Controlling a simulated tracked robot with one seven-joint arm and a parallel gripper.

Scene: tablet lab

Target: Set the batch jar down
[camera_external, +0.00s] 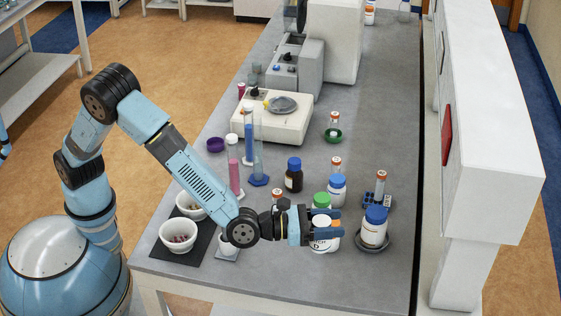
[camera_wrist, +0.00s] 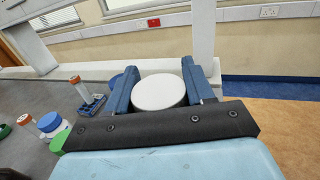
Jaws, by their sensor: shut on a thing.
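My gripper (camera_external: 328,222) is shut on the batch jar (camera_external: 322,247), a white jar with dark lettering partly hidden by the fingers. In the wrist view its round white lid (camera_wrist: 160,92) sits between the two blue fingers of my gripper (camera_wrist: 164,76). The jar is near the front right part of the grey bench (camera_external: 290,276). I cannot tell whether its base touches the bench top.
A blue-capped white jar (camera_external: 374,232) on a dark dish stands close to the right. A green-capped jar (camera_external: 322,200) is just behind my gripper. A blue rack (camera_external: 378,202), a brown bottle (camera_external: 294,176) and white bowls (camera_external: 178,237) stand nearby.

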